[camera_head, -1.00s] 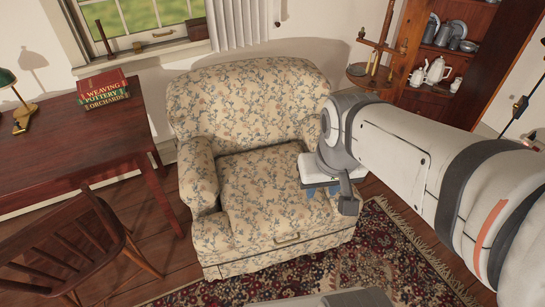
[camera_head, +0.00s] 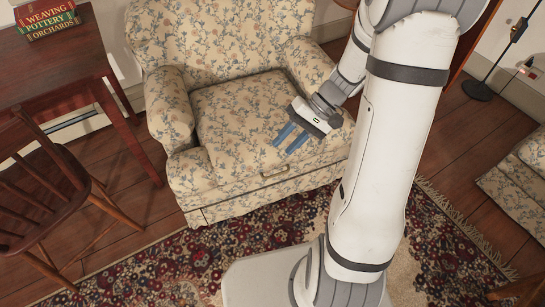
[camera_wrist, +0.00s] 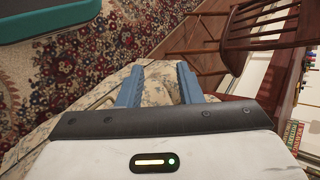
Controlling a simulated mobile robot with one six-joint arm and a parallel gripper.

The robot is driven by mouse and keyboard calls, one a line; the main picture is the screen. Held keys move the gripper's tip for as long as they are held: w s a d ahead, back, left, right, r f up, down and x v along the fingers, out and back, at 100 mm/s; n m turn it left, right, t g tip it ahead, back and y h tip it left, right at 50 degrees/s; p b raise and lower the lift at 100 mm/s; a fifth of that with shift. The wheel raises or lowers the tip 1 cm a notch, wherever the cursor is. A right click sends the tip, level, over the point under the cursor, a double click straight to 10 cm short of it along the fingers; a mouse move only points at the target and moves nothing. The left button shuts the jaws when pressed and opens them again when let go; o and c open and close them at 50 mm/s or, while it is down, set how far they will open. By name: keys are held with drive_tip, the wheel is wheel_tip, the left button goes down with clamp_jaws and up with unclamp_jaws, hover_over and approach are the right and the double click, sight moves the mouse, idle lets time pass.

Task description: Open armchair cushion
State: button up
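The floral armchair (camera_head: 215,35) faces me, with its seat cushion (camera_head: 235,110) lying flat between the arms. A small brass-coloured handle (camera_head: 275,172) is on the chair's front, just below the cushion's front edge. My gripper (camera_head: 284,143) is above the front right part of the cushion, a little beyond the handle. Its two blue fingers are apart with nothing between them. In the wrist view, my gripper (camera_wrist: 160,80) also shows open, with floral fabric (camera_wrist: 157,92) behind the fingers.
A wooden chair (camera_head: 50,185) and a dark desk (camera_head: 60,80) with books (camera_head: 48,18) stand at the left. A patterned rug (camera_head: 170,265) lies in front of the armchair. Another floral seat (camera_head: 520,175) is at the right edge. Wood floor shows between them.

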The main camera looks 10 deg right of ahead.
drive_tip(key=w+d+f+m+t+y+b, duration=0.25)
drive_tip(key=f+b, duration=0.25)
drive_tip(key=f, duration=0.7)
drive_tip(key=w+d+f+m+t+y+b, duration=0.15)
drive_tip(key=w+d+f+t+b, duration=0.35)
drive_tip(key=f, duration=0.7)
drive_tip(key=w+d+f+m+t+y+b, duration=0.15)
drive_tip(key=f+b, duration=0.45)
drive_tip(key=f, duration=0.6)
drive_tip(key=w+a+t+b, duration=0.1)
drive_tip(key=w+a+b, duration=0.1)
drive_tip(key=a, duration=0.5)
drive_tip(key=shift+w+f+y+b, duration=0.35)
drive_tip(key=shift+w, duration=0.25)
drive_tip(key=shift+m, duration=0.25)
clamp_jaws()
